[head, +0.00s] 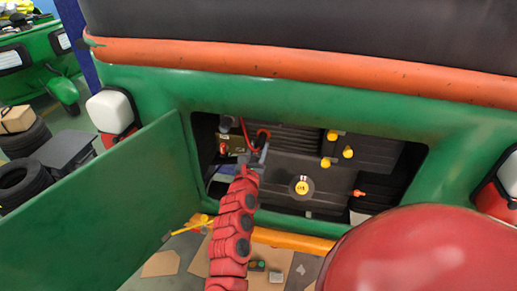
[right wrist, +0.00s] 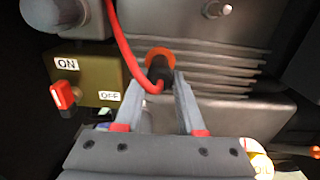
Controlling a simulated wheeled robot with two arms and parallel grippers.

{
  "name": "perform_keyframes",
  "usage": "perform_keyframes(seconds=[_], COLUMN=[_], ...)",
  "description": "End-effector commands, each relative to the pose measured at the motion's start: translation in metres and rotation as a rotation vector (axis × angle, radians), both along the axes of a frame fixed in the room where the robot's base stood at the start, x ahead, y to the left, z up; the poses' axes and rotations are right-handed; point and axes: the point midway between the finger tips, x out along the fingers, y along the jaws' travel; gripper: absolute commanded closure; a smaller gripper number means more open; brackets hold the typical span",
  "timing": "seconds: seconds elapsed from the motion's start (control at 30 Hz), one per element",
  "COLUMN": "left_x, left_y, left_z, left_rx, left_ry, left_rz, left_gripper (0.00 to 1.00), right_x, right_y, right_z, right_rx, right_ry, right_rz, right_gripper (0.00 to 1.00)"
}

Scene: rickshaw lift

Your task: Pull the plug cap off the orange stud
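The orange stud (right wrist: 160,54) shows as an orange ring on the grey ribbed engine part in the right wrist view. It also shows small in the head view (head: 264,132). The dark plug cap (right wrist: 160,72) sits on it, with a red cable (right wrist: 122,45) curving into it. My right gripper (right wrist: 162,80) is open, its two grey fingers on either side of the cap. A narrow gap seems to remain, but whether a finger touches the cap is unclear. In the head view, the right gripper (head: 258,153) reaches into the engine bay. My left gripper is not in view.
A red switch (right wrist: 63,95) on an ON/OFF box is left of the fingers. The green open panel (head: 110,210) stands left of the bay opening. Yellow caps (head: 347,152) and a yellow round cap (head: 301,187) lie to the right.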

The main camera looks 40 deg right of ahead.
Motion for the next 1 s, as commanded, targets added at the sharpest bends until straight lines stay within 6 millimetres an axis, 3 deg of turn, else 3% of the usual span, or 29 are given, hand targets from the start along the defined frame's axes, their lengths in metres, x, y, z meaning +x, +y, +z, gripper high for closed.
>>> perform_keyframes(seconds=[0.47, 1.0], left_x=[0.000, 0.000], left_y=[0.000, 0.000], left_z=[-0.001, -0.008], left_rx=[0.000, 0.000], left_ry=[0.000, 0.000], left_rz=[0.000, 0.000], left_gripper=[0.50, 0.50], right_x=[-0.001, -0.020], right_y=[0.002, 0.024], right_z=[0.000, 0.000], right_rx=[0.000, 0.001], right_ry=[0.000, -0.002], right_rz=[0.000, 0.000], right_gripper=[1.00, 1.00])
